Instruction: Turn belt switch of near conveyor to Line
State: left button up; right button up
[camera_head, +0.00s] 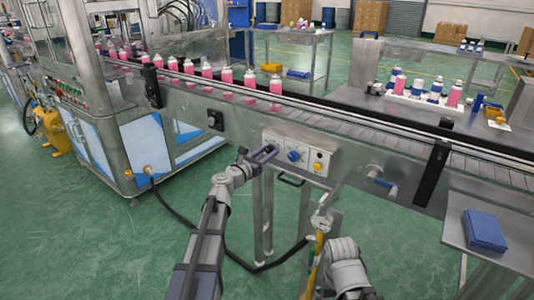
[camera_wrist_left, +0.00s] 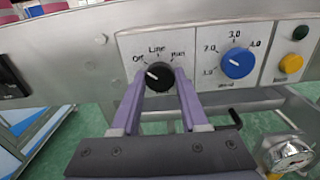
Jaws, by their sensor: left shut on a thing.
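The belt switch (camera_wrist_left: 159,76) is a round black knob on a pale panel, with the labels Off, Line and Run above it. Its white mark points up and left, toward Off. My left gripper (camera_wrist_left: 158,84) has its purple fingers on both sides of the knob and is shut on it. In the head view the left gripper (camera_head: 263,155) reaches the control panel (camera_head: 298,153) on the near conveyor (camera_head: 400,182) and hides most of the switch. Part of my right arm shows at the bottom of the head view, but its gripper does not.
Right of the switch are a blue dial (camera_wrist_left: 237,63) and a yellow button (camera_wrist_left: 291,63) below a dark green one. A pressure gauge (camera_head: 321,222) stands below the panel. Pink cans (camera_head: 226,75) line the conveyor. A blue-handled crank (camera_head: 385,186) sticks out on the right.

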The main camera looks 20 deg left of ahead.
pick_arm(q)
grip_shut()
jog(key=shift+m, duration=0.3)
jog(key=m, duration=0.4)
jog(key=shift+m, duration=2.6)
jog(key=o, duration=0.7)
grip_release()
jog(key=shift+o, duration=0.2)
jog(key=shift+s, duration=0.1)
